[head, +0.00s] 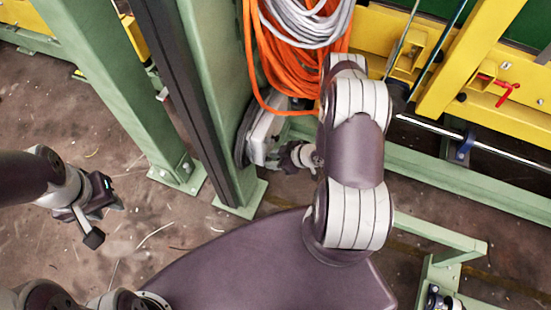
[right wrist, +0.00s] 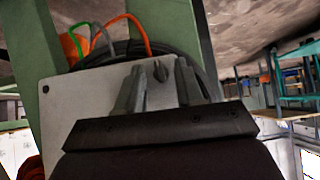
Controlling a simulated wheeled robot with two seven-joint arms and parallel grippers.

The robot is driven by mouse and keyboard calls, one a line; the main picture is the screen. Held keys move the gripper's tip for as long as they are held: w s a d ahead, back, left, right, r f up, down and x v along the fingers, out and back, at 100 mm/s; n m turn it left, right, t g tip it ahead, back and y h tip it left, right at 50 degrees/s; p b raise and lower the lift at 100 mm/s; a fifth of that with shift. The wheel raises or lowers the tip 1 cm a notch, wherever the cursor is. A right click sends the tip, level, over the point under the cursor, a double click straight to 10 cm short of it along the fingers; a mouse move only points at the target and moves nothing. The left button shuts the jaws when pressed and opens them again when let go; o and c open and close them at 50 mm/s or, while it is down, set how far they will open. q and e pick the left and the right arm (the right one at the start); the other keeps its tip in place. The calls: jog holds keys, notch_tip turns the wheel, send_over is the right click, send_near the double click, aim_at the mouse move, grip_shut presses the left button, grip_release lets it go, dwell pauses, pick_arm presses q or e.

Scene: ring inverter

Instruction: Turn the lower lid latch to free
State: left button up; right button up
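The inverter box (head: 263,136) is pale grey and mounted on the side of a green post. Its flat lid (right wrist: 82,104) fills the middle of the right wrist view. My right gripper (head: 284,158) is at the lower part of the box. In the right wrist view my right gripper (right wrist: 160,68) has its two fingers apart, close to the lid. A small dark latch (right wrist: 160,71) shows between the fingertips, with gaps on both sides. I cannot tell whether the fingers touch the lid. My left gripper (head: 106,222) is open and empty, far left over the floor.
Orange cable coils (head: 280,62) and white cable coils (head: 308,22) hang above the box. Green, grey and orange wires (right wrist: 103,35) run behind the lid's upper edge. A second green post (head: 125,95) stands left. Yellow framing (head: 490,80) is at the right.

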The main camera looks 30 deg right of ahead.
grip_shut()
jog(key=shift+m+g+y+b, duration=0.3)
jog(key=shift+g+b, duration=0.1)
jog(key=shift+b, duration=0.15)
jog(key=shift+o, duration=0.4)
grip_release()
jog(key=p+v, duration=0.2)
jog(key=v, duration=1)
jog(key=shift+s+d+r+p, duration=0.15)
jog(key=shift+d+r+p, duration=0.05)
jog(key=shift+d+p, duration=0.15)
